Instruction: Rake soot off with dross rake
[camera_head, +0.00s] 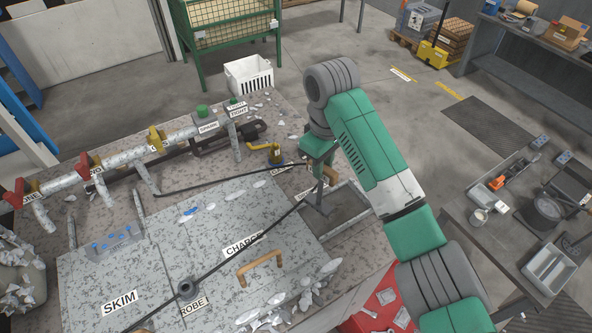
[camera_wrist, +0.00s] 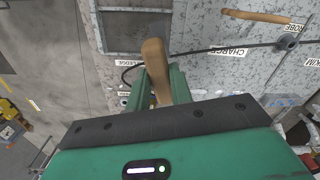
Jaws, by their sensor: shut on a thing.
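My gripper (camera_head: 318,168) is over the right part of the furnace top and is shut on a wooden handle. In the wrist view my gripper (camera_wrist: 158,88) has its green fingers on both sides of this handle (camera_wrist: 154,58), which I take to be the dross rake's. A thin dark rod runs left from near the gripper in the head view; whether it belongs to the rake is unclear. The rake's head cannot be made out. The charge lid (camera_head: 285,222) is grey with dark speckles; I cannot tell soot from its mottled surface.
A wooden lid handle (camera_head: 260,267) stands up from the charge lid. A dark line crosses the lids through a ring (camera_head: 186,288). Pipes with red and yellow valves (camera_head: 157,138) line the back left.

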